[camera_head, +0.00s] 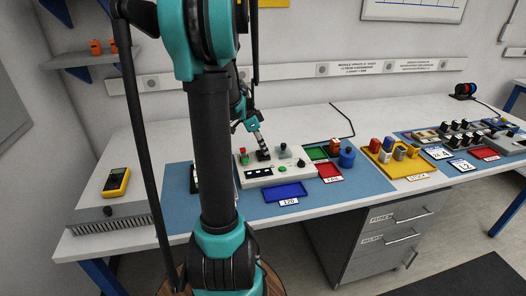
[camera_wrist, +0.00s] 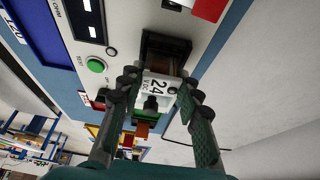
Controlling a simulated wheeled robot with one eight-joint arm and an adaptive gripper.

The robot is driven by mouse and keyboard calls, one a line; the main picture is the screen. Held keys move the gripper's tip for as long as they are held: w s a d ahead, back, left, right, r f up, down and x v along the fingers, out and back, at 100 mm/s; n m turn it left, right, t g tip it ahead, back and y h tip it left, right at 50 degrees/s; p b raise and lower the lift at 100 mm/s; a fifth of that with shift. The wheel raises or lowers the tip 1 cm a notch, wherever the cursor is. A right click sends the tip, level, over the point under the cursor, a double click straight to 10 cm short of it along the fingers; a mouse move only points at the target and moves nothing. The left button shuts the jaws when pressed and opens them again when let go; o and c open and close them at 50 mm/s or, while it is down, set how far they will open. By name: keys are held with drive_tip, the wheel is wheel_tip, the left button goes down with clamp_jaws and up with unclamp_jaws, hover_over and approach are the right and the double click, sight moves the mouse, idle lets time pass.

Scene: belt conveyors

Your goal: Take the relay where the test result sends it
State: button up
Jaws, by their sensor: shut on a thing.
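My gripper (camera_wrist: 157,82) is shut on a relay (camera_wrist: 156,90) with a white label reading 24 VDC. In the wrist view the relay's far end is at a black socket (camera_wrist: 166,48) on the white tester; I cannot tell whether it is fully seated. The tester (camera_head: 265,172) also shows in the head view, with a green button (camera_wrist: 96,65) and a dark window strip (camera_wrist: 88,18) marked OHM. A blue tray (camera_head: 285,191) labelled 120 lies in front of it. A red tray (camera_head: 331,170) labelled FAIL and a green tray (camera_head: 316,153) are to its right.
More parts and trays crowd the right end. A yellow meter (camera_head: 116,183) lies at the left. The bench behind the tester is mostly clear.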

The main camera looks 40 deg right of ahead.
wheel_tip(320, 180, up, 20)
idle(0.7)
drive_tip(key=shift+r, duration=0.1)
drive_tip(key=shift+r, duration=2.4)
